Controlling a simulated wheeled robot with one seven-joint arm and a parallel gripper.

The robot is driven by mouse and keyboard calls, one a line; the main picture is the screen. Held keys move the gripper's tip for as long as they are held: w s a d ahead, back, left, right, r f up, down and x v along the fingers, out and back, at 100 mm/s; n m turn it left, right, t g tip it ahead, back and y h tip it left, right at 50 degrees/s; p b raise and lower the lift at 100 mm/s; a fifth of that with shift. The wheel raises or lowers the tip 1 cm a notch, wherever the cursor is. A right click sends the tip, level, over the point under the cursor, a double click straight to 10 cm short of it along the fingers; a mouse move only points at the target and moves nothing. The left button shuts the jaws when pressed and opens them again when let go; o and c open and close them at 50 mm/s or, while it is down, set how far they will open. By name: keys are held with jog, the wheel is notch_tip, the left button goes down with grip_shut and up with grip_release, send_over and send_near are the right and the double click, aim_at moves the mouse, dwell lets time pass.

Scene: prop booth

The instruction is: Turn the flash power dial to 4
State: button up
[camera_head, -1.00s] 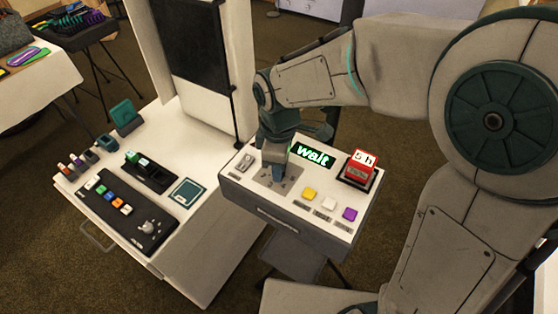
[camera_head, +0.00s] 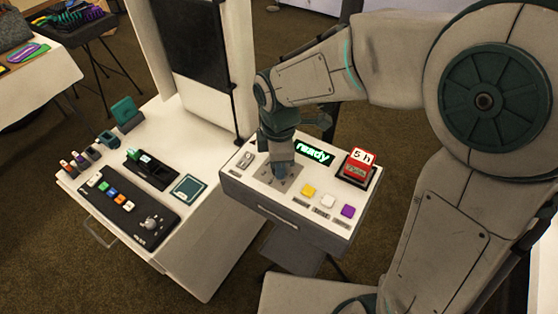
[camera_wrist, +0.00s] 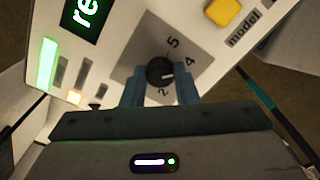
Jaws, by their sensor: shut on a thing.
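The flash power dial (camera_wrist: 159,71) is a small black round knob on a grey plate (camera_wrist: 128,62) on the booth's control box. My gripper (camera_wrist: 159,88) is shut on the dial, with one blue finger on each side. In the head view my gripper (camera_head: 281,171) points down at the plate and hides the dial.
The control box (camera_head: 262,203) has a display (camera_head: 313,152) reading "ready", a switch (camera_head: 245,160), yellow, white and purple buttons (camera_head: 328,201), and a red block (camera_head: 357,165). A white table (camera_head: 205,245) with another control panel (camera_head: 122,205) stands left.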

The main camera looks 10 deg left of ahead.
jog(key=o, duration=1)
jog(key=shift+r, duration=0.1)
notch_tip(320, 180, up, 14)
jog(key=shift+f, duration=0.2)
jog(key=s+d+f+m+t, duration=0.1)
jog(key=s+d+f+m, duration=0.1)
jog(key=d+m, duration=0.5)
jog(key=s+d+f+m+t, duration=0.1)
jog(key=s+d+f+m, duration=0.1)
jog(key=d+m, duration=0.5)
jog(key=s+d+f+m+t, duration=0.1)
jog(key=s+d+f+m, duration=0.1)
jog(key=s+d+m, duration=0.2)
jog(key=d+m, duration=0.3)
jog(key=d, duration=0.1)
jog(key=shift+d, duration=0.15)
